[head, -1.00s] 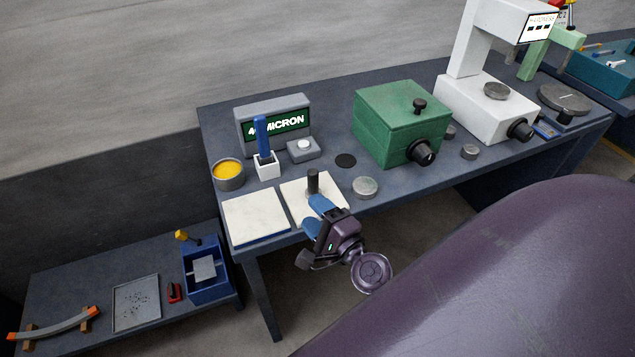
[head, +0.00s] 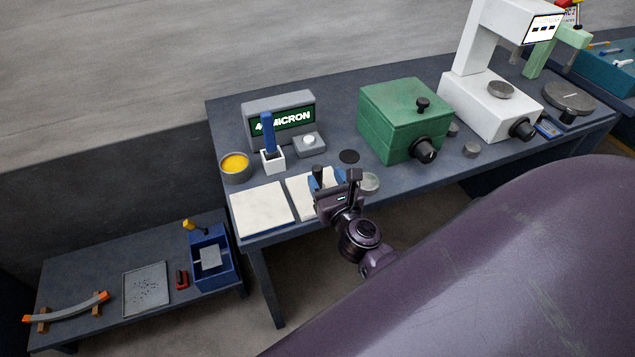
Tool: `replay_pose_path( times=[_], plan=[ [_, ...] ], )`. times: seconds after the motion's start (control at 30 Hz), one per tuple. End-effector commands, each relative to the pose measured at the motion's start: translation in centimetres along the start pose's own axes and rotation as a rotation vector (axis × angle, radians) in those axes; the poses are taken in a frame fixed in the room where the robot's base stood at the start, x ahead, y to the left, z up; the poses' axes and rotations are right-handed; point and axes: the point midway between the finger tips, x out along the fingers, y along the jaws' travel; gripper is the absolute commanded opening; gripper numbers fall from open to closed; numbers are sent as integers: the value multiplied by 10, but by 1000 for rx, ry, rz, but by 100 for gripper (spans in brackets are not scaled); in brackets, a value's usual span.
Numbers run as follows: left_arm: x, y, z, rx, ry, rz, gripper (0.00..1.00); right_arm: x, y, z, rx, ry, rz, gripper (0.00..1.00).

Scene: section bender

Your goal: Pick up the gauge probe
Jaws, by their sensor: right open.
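A blue upright stick (head: 267,132), which looks like the gauge probe, stands in a small white holder (head: 273,161) in front of the grey MICRON display (head: 295,121). My right gripper (head: 337,177) is open over the right white pad, near the table's front edge. It is to the right of the blue stick and nearer to me, clear of it. My left gripper is not in view.
A yellow-filled cup (head: 235,167) stands left of the holder. White pads (head: 262,211) lie along the front edge. A grey disc (head: 370,183) is just right of my gripper, partly hidden. A green box (head: 404,120) and a white machine (head: 490,105) stand further right.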

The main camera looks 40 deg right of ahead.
Motion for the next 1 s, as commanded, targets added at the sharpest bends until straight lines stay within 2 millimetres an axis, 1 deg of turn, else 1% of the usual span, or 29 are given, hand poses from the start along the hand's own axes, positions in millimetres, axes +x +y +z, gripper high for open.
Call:
replay_pose_path(
  times=[0.03,0.17,0.27,0.5,0.6,0.7,0.93,1.0],
  plan=[
    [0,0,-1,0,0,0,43,5,0,1,-1,-1,0,56],
    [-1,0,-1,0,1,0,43,10,0,0,-2,0,0,56],
    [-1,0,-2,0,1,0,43,17,2,1,-2,-1,0,56],
    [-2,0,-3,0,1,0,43,48,5,0,-3,-1,0,56],
    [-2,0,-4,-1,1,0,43,57,5,0,-3,0,0,56],
    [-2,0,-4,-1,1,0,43,60,5,-1,-3,1,0,56],
    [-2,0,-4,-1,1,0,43,61,5,-1,-3,1,0,56],
    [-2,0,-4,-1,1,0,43,61,5,-1,-3,1,0,45]
  ],
)
